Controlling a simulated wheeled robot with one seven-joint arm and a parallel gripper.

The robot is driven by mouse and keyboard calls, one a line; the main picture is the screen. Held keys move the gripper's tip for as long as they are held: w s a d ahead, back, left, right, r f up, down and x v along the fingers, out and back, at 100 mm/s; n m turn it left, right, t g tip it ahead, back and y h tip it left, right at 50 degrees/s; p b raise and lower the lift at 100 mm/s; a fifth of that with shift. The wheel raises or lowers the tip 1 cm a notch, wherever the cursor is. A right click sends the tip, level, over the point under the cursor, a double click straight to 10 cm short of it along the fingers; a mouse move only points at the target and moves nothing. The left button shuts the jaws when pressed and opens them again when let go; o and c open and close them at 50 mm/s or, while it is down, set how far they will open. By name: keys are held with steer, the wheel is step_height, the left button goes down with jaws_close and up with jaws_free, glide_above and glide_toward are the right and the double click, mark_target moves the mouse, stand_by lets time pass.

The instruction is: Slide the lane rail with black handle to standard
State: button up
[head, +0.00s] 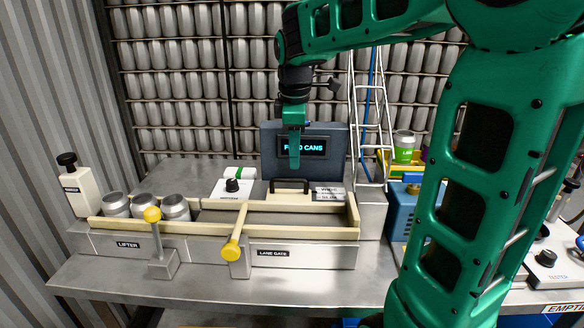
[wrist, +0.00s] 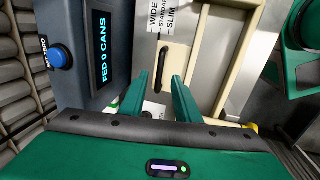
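The lane rail (head: 285,198) is a cream plate at the back of the cream-walled can lane, with a black bar handle (head: 290,184) on it. The handle (wrist: 151,68) also shows in the wrist view, just beyond my fingertips. A white label with WIDE, STANDARD and SLIM (wrist: 161,24) lies beside the rail; I cannot tell which mark the rail stands at. My gripper (head: 294,163) hangs above and behind the handle, pointing down. In the wrist view my gripper (wrist: 160,76) has its two green fingers apart with nothing between them.
A grey display (head: 309,149) reading FED 0 CANS stands close behind. Silver cans (head: 175,207) stand at the lane's left. A ladder-like chute (head: 371,120) rises at the right.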

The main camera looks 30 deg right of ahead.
steer(key=shift+s+a+r, duration=0.15)
steer(key=shift+r, duration=0.85)
steer(key=shift+s+a+r, duration=0.1)
steer(key=shift+s+r, duration=0.05)
steer(key=shift+r, duration=0.8)
steer(key=shift+s, duration=0.1)
